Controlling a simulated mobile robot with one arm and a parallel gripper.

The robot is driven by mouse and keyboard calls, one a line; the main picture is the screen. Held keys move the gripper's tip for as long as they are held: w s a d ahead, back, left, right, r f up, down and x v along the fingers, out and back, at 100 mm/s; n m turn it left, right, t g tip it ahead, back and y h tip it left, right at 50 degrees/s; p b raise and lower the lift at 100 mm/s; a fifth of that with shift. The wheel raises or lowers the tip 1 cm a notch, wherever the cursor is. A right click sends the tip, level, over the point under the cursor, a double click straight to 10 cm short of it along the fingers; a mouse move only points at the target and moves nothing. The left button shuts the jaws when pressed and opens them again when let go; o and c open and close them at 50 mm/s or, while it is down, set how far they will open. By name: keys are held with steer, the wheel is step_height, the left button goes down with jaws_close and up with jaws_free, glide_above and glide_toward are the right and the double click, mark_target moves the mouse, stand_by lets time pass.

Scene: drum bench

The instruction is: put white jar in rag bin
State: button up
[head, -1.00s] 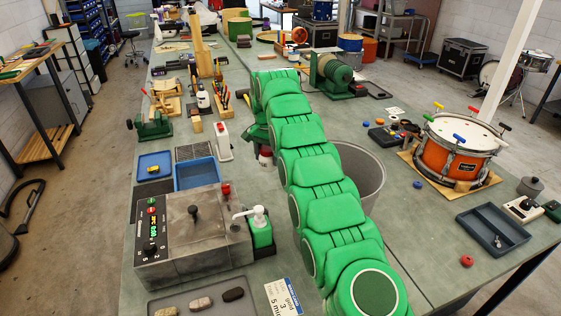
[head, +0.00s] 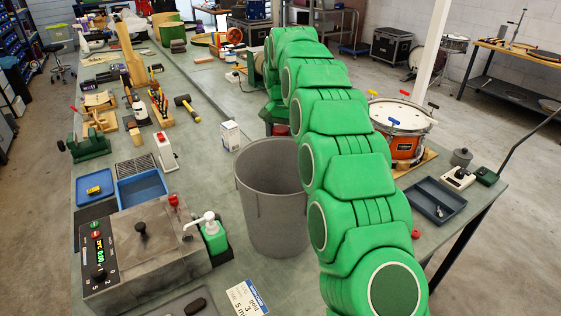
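The rag bin, seemingly the tall grey round bin (head: 268,225), stands open on the bench left of my green arm, its right side partly covered by the arm. My gripper (head: 276,113) is at the far end of the arm, mostly hidden behind the arm links; its fingers do not show clearly. A small dark red piece (head: 281,130) shows just under it, possibly the lid of the white jar; the jar's body is hidden. I cannot tell whether the gripper touches or holds it.
A white carton (head: 229,135) stands behind the bin. A pump bottle (head: 213,236) and a grey heated tank (head: 150,245) are left of it. An orange drum (head: 402,130) and a dark tray (head: 438,200) lie right of the arm. A mallet (head: 190,106) lies farther back.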

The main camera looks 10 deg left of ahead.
steer(key=s+d+r+n, duration=0.1)
steer(key=s+d+r, duration=0.25)
steer(key=d, duration=0.65)
steer(key=s+d+r, duration=0.2)
steer(key=s+d, duration=0.2)
steer(key=d, duration=0.6)
steer(key=s+a+r+m, duration=0.2)
steer(key=s+a, duration=0.5)
steer(key=a, duration=0.4)
steer(key=f, duration=0.8)
steer(key=w+a+f+m, duration=0.1)
steer(key=f, duration=0.8)
steer(key=a+f+m, duration=0.1)
steer(key=f, duration=0.7)
steer(key=shift+w+f, duration=0.2)
steer(key=shift+f, duration=0.15)
steer(key=o, duration=1.2)
